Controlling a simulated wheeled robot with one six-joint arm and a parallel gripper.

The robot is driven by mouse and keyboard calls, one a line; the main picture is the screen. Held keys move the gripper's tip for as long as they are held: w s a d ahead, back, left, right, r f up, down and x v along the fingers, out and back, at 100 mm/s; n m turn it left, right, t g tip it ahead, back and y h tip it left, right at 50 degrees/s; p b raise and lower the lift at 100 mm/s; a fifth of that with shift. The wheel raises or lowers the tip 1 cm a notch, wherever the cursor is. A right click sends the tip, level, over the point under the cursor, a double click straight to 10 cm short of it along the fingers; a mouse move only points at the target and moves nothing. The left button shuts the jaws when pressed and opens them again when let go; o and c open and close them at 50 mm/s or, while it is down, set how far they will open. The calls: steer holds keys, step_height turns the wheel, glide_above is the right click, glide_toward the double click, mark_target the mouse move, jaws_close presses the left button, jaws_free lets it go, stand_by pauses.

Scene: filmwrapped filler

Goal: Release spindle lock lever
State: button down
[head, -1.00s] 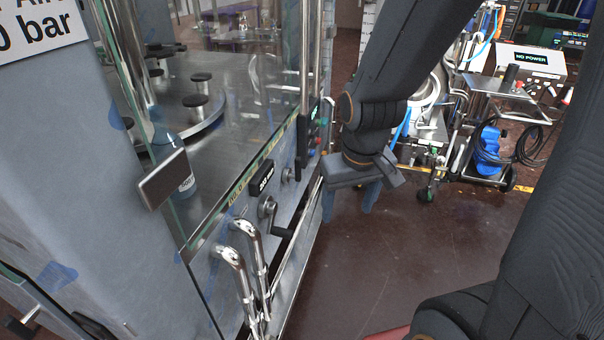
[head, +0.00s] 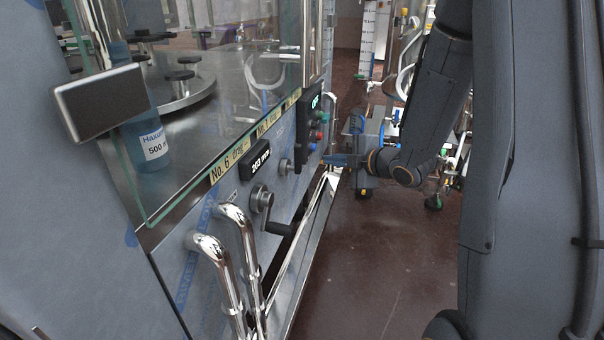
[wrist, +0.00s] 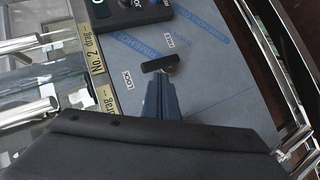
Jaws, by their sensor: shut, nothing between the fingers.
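The spindle lock lever (wrist: 160,63) is a short black handle on the grey panel in the wrist view. A white LOCK label (wrist: 127,78) is to its lower left and a FREE label (wrist: 168,43) is just above it. My gripper (wrist: 157,77) is shut and empty, its fingertips pointing at the lever from just below; I cannot tell whether they touch it. In the head view my gripper (head: 330,159) is beside the machine's front panel, right of a small round knob (head: 286,167). I cannot tell whether that knob is the lever.
A crank handle (head: 268,206) and chrome bent pipes (head: 231,251) stick out nearer on the panel. A black control box with coloured buttons (head: 311,120) is above the gripper. A steel rail (head: 304,264) runs below.

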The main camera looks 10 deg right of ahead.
mark_target(301, 163)
steer(key=f+n+y+b, duration=0.1)
steer(key=n+y+b, duration=0.1)
steer(key=s+a+f+n+y+b, duration=0.1)
steer(key=n+y+b, duration=0.1)
steer(key=n+y, duration=0.1)
steer(key=s+f+n+y+b, duration=0.1)
steer(key=f+n+y+b, duration=0.1)
steer(key=n, duration=0.1)
steer(key=shift+a+f, duration=0.1)
steer(key=shift+a, duration=0.05)
steer(key=shift+w, duration=0.1)
steer(key=x, duration=0.3)
steer(key=w+d+x, duration=0.1)
steer(key=x, duration=0.6)
steer(key=shift+w+d, duration=0.1)
steer(key=shift+w, duration=0.3)
steer(key=shift+w+d, duration=0.4)
steer(key=shift+w, duration=0.35)
steer(key=shift+a+r, duration=0.1)
steer(key=shift+r, duration=0.1)
steer(key=shift+w, duration=0.1)
